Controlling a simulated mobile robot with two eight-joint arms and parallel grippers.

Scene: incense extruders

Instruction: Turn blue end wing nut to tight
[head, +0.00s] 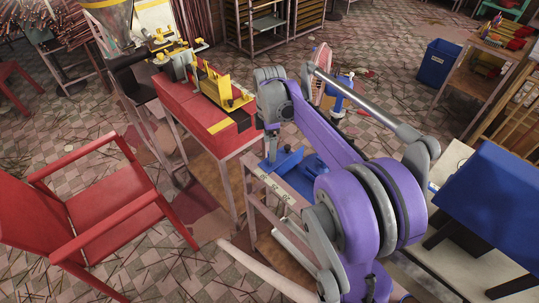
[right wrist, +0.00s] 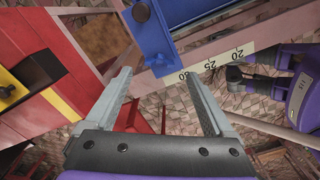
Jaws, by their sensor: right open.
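My right gripper (right wrist: 158,76) is open and empty in the right wrist view, with its two grey fingers apart. In the head view blue parts (head: 285,160) sit on the frame behind my purple arm, and my right gripper is hidden there. My left gripper is not recognisable in either view.
A scale strip (right wrist: 225,57) marked 20 to 30 runs along the pink frame. A red bench with yellow fittings (head: 205,105) stands left of it. A red chair (head: 100,220) is at left and a blue-topped table (head: 490,195) at right.

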